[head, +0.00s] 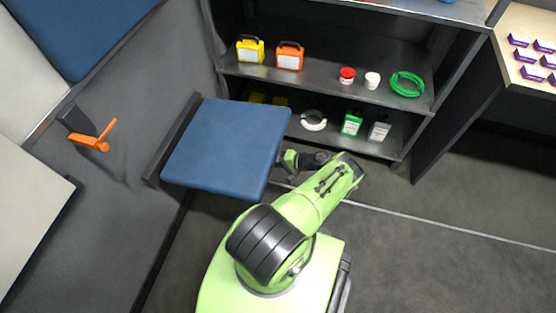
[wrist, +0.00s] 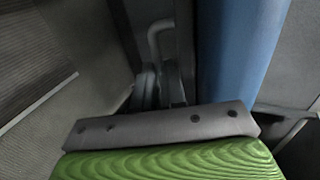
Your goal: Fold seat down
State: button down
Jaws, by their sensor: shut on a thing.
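The blue seat (head: 225,145) juts out from the grey side wall on the left, with a dark bar (head: 172,140) along its wall side. Its broad padded face shows from above; it looks close to level, but its exact tilt is hard to tell. My gripper (head: 283,161) is at the seat's right edge, and its fingertips are mostly hidden there. In the wrist view the blue pad (wrist: 238,55) stands right of the dark fingers (wrist: 160,87). They are closed near a thin grey handle-like bar (wrist: 153,38) beside the pad.
A dark shelf unit (head: 330,83) behind the seat holds cases, jars, a green coil and bottles. An orange lever (head: 93,143) is on the left wall. Another blue pad (head: 80,30) is at upper left. Floor (head: 440,265) at right is clear.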

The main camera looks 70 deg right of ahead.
jog(key=shift+s+a+f, duration=0.1)
jog(key=shift+s+f, duration=0.1)
jog(key=shift+f, duration=0.75)
jog(key=shift+g, duration=0.3)
jog(key=c, duration=1.2)
grip_release()
jog(key=v, duration=1.6)
jog(key=shift+s+r, duration=0.15)
jog(key=shift+r, duration=0.1)
